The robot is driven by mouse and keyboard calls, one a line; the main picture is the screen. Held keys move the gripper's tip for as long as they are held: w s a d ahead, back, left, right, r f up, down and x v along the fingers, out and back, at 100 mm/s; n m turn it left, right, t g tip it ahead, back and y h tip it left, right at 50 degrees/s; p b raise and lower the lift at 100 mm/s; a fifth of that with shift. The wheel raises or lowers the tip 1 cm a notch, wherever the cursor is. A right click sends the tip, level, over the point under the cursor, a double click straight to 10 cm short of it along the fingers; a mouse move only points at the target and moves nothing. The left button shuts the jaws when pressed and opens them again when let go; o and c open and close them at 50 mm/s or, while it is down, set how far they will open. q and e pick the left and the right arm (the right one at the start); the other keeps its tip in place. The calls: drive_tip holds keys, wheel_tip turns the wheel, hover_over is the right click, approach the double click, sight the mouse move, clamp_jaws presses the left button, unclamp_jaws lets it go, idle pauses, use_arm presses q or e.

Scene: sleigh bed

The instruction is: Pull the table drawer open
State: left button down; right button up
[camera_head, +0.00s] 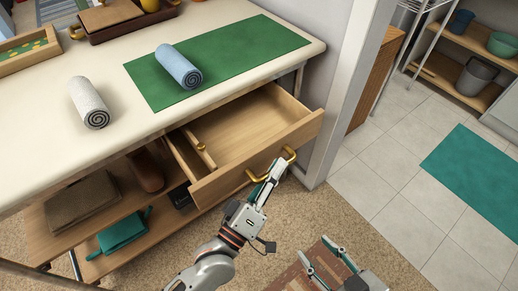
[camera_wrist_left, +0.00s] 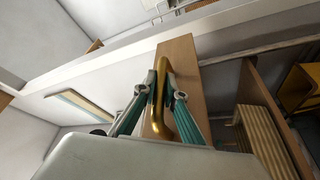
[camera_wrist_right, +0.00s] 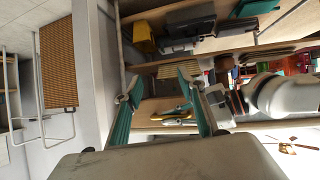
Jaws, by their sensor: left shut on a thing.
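The wooden drawer (camera_head: 248,127) stands pulled out from under the cream-topped table (camera_head: 225,25), its interior showing from above. Its front panel (camera_wrist_left: 178,58) fills the middle of the left wrist view. A brass handle (camera_head: 287,157) is on the drawer front; it also shows in the left wrist view (camera_wrist_left: 160,100). My left gripper (camera_head: 270,175) is shut on the handle, one finger on each side of it (camera_wrist_left: 160,85). My right gripper (camera_head: 318,255) is open and empty, low in front of the drawer, its fingers apart in the right wrist view (camera_wrist_right: 165,95).
A blue rolled towel (camera_head: 178,66) lies on a green mat (camera_head: 245,45), and a white roll (camera_head: 88,102) lies on the tabletop. Lower shelves hold a brown folded cloth (camera_head: 82,200) and a teal item (camera_head: 122,232). A wall post (camera_head: 345,85) stands right of the drawer.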

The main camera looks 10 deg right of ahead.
use_arm(q)
drive_tip(key=s, duration=0.1)
drive_tip(key=s+d, duration=0.2)
drive_tip(key=s, duration=0.1)
use_arm(e)
drive_tip(key=shift+s+d+f, duration=0.5)
drive_tip(key=shift+s+f, duration=0.05)
drive_tip(key=shift+f, duration=0.15)
use_arm(q)
drive_tip(key=c, duration=2.1)
unclamp_jaws()
use_arm(e)
drive_tip(key=shift+w+r, duration=0.25)
drive_tip(key=shift+r, duration=0.1)
drive_tip(key=shift+w+a, duration=0.1)
